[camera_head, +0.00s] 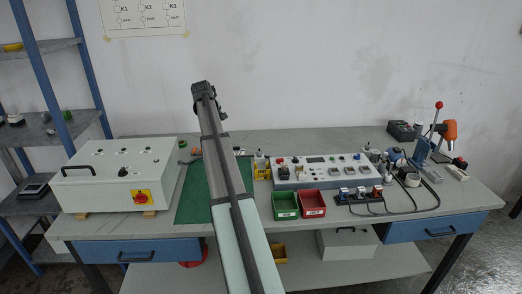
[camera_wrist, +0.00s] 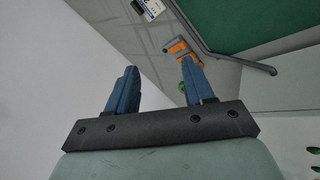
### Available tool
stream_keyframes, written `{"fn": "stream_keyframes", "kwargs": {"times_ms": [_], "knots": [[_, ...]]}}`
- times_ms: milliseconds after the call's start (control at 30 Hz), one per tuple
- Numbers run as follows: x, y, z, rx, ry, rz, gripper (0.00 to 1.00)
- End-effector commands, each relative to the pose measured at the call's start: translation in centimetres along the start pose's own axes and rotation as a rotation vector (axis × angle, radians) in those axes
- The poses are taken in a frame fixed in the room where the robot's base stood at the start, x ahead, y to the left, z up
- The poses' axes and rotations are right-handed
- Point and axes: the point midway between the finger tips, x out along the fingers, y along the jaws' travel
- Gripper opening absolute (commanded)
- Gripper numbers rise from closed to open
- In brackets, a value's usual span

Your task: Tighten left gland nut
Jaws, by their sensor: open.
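My gripper (camera_wrist: 158,67) is open in the wrist view, with its two blue fingers apart and nothing between them. In the head view my arm reaches up across the middle of the bench, and its dark end is in front of the wall; the fingers cannot be made out there. I cannot make out the left gland nut in either view. A white control cabinet (camera_head: 100,190) with a red and yellow switch (camera_head: 140,196) stands at the left of the bench. A dark cable (camera_head: 190,161) shows near its right side.
A green mat (camera_head: 190,203) lies under my arm. Right of it are a green bin (camera_head: 285,212), a red bin (camera_head: 312,211) and a grey test panel (camera_head: 350,175). Orange-and-grey items (camera_wrist: 176,46) and a dark curved cable (camera_wrist: 240,64) lie beyond the fingers in the wrist view.

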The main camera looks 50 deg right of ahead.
Motion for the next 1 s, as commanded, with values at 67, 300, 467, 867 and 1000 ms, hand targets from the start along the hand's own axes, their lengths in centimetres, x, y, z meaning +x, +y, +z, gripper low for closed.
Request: {"fn": "stream_keyframes", "kwargs": {"times_ms": [67, 300, 467, 867, 1000], "knots": [[1.3, 2.1, 2.8, 0.005, -0.005, -0.068, 0.52], [3.5, 6.4, 10.4, -0.009, 0.037, -0.272, 0.52], [4.2, 9.0, 15.4, -0.024, 0.100, -0.390, 0.52], [4.1, 11.9, 21.8, -0.056, 0.223, -0.517, 0.52], [4.8, 11.5, 21.8, -0.057, 0.228, -0.521, 0.52]]}}
